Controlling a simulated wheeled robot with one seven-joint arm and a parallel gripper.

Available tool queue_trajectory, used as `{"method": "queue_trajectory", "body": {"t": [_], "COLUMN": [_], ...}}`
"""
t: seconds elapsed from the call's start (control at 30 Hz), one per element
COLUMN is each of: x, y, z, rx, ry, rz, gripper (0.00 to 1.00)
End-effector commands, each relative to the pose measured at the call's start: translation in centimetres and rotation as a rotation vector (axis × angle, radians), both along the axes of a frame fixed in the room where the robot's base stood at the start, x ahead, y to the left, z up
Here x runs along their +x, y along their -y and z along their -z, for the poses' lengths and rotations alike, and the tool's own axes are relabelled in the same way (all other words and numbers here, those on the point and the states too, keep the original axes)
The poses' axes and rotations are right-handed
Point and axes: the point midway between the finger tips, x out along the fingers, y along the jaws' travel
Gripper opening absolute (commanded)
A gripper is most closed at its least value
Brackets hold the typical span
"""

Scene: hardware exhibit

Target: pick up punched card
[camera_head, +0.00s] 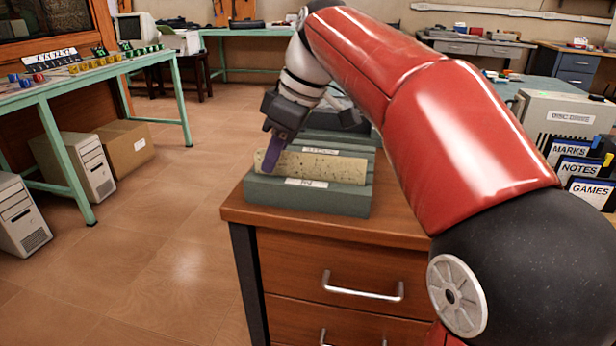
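The block stands on the brown wooden drawer cabinet (290,222). My gripper (270,166) points down at the left end of the strip. One purple finger shows in front of that end. The other finger is hidden, so I cannot tell whether the gripper is open, shut or touching the strip.
More grey-green labelled blocks (335,137) stand behind on the cabinet. My red arm covers the cabinet's right side. A green-legged table (60,92) with small coloured parts stands at the left. A beige disc drive (568,117) and labelled boxes (577,168) are at the right.

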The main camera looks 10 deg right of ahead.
Motion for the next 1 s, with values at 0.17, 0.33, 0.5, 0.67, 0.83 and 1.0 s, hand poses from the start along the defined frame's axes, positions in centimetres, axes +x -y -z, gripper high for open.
{"method": "queue_trajectory", "body": {"t": [0.17, 0.33, 0.5, 0.67, 0.83, 1.0], "x": [0.0, 0.0, 0.0, 0.0, 0.0, 0.0], "y": [0.0, 0.0, 0.0, 0.0, 0.0, 0.0], "z": [-0.1, -0.1, -0.1, -0.1, -0.7, -2.7], "rx": [0.0, 0.0, 0.0, 0.0, 0.001, 0.0], "ry": [0.0, 0.0, 0.0, 0.0, 0.0, 0.003], "rz": [0.0, 0.0, 0.0, 0.0, 0.0, -0.001], "gripper": [0.23, 0.01, 0.0, 0.0, 0.0, 0.0]}}
